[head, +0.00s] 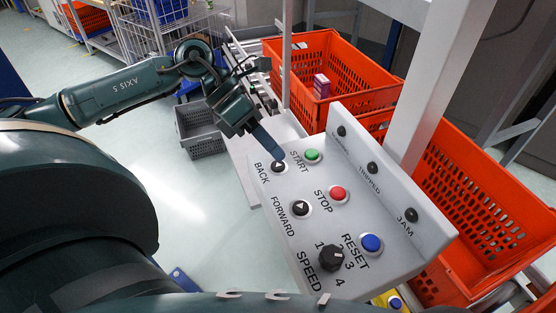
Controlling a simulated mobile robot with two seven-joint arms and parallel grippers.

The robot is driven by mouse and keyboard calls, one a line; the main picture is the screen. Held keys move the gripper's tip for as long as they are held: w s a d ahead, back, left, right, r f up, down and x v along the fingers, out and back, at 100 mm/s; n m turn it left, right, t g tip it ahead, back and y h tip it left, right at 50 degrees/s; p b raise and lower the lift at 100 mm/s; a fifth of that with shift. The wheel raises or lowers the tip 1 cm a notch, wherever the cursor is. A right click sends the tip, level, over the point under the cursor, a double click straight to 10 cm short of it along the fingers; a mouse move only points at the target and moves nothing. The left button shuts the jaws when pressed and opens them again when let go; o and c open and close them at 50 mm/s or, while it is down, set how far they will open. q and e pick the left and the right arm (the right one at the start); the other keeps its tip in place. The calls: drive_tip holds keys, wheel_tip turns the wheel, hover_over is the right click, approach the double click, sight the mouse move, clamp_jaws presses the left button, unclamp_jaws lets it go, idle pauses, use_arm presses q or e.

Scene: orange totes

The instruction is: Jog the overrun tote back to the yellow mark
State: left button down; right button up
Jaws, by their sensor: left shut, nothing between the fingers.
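A grey control panel (297,238) stands in front of me with labelled buttons. My left gripper (278,155) is shut and empty, its tip just above or at the black BACK button (278,167); I cannot tell whether it touches. The black FORWARD button (299,208), green START button (312,155), red STOP button (338,193), blue RESET button (372,243) and black SPEED knob (331,258) are uncovered. An orange tote (375,100) with a purple box (321,86) in it sits behind the panel. Another orange tote (470,195) is at the right. I see no yellow mark clearly. My right gripper is out of view.
A metal post (425,85) rises behind the panel. A grey crate (203,146) stands on the floor left of the conveyor (262,92). Wire racks (165,35) are at the back left. The floor at the left is open.

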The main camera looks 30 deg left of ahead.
sight(271, 164)
use_arm(q)
drive_tip(key=shift+r, duration=0.1)
drive_tip(key=shift+r+p, duration=0.25)
drive_tip(key=shift+p, duration=0.05)
drive_tip(key=shift+r+p, duration=1.35)
drive_tip(key=shift+r, duration=0.85)
drive_tip(key=shift+f, duration=0.1)
drive_tip(key=shift+s, duration=0.1)
